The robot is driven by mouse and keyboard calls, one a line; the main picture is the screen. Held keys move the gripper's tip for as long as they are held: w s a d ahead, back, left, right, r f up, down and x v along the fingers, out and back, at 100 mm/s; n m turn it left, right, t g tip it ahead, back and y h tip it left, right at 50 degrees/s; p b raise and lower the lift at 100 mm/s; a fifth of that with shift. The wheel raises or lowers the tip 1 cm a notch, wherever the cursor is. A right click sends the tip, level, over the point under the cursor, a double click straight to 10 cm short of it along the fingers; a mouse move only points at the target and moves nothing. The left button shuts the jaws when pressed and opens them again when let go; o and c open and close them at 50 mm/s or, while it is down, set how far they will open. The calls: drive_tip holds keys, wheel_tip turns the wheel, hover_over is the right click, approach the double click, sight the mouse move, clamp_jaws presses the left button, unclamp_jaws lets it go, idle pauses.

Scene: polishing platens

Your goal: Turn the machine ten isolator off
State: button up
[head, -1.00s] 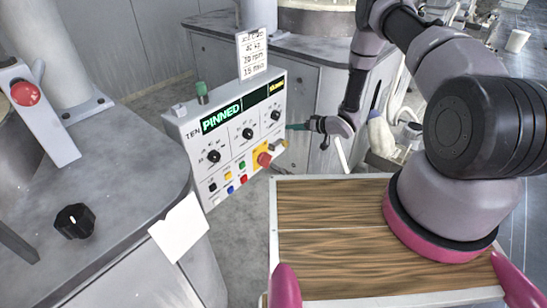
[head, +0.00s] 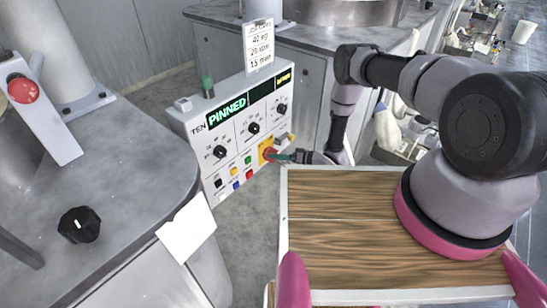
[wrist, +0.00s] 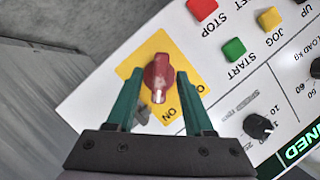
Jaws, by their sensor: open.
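The machine ten panel (head: 238,135) is a white box marked "TEN" with a lit "PINNED" display. Its isolator is a red rotary handle (wrist: 158,78) on a yellow plate (wrist: 186,88), with "ON" lettering near it in the wrist view. In the head view the isolator (head: 268,153) is at the panel's lower right. My gripper (wrist: 160,92) is open, its two green fingers on either side of the red handle, with gaps visible. In the head view my gripper (head: 284,157) is at the isolator, partly hiding it.
Red stop (wrist: 201,8), yellow jog (wrist: 269,18) and green start (wrist: 234,49) buttons sit close to the isolator, with a black knob (wrist: 258,126) nearby. A grey bench with another black knob (head: 79,225) stands at left. A wooden-topped surface (head: 345,235) lies in front.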

drive_tip(key=shift+x, duration=1.05)
clamp_jaws()
